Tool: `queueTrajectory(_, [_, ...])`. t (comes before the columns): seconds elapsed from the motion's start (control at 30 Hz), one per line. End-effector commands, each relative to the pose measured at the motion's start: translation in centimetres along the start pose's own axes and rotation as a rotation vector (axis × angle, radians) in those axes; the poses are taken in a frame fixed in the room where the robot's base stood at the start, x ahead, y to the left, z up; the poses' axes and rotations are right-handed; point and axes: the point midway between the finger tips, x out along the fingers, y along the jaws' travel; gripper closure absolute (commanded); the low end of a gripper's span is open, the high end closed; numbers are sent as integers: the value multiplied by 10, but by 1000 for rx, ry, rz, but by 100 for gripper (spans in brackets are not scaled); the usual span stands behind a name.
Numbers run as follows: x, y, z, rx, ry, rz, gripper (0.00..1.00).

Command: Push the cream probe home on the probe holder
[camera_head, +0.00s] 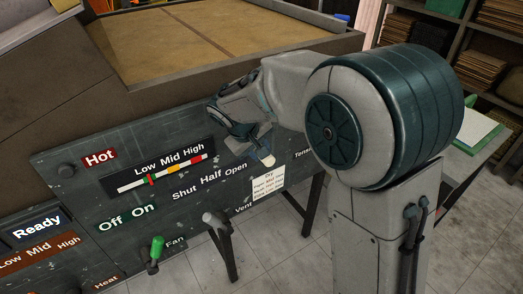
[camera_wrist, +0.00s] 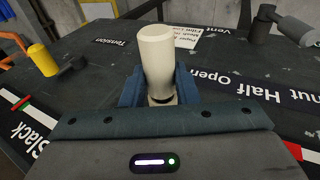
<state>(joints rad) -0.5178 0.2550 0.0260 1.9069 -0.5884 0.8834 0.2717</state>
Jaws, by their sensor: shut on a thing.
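The cream probe (camera_wrist: 157,55) is a smooth, round-ended cylinder in the middle of the wrist view, standing between the blue fingers of my gripper (camera_wrist: 159,90). My gripper is shut on its lower part. In the head view my gripper (camera_head: 252,140) is low over the dark control panel, and a cream tip (camera_head: 267,159) shows at its end, by the white card. The probe's lower end is mostly hidden by my fingers and wrist. I cannot make out the probe holder, nor tell how deep the probe sits.
The dark panel (camera_head: 130,200) carries a gauge strip (camera_head: 155,172), a white card (camera_head: 268,183), a grey Vent lever (camera_head: 214,220) and a green Fan lever (camera_head: 156,248). A yellow handle (camera_wrist: 42,58) rises at left in the wrist view. A brown-topped bench (camera_head: 200,40) stands behind.

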Motion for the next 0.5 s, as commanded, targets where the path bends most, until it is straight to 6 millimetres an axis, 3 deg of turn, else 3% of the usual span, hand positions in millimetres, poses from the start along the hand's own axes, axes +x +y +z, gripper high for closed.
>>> queueTrajectory(0.5, [2,0,-12,0,1,0,100])
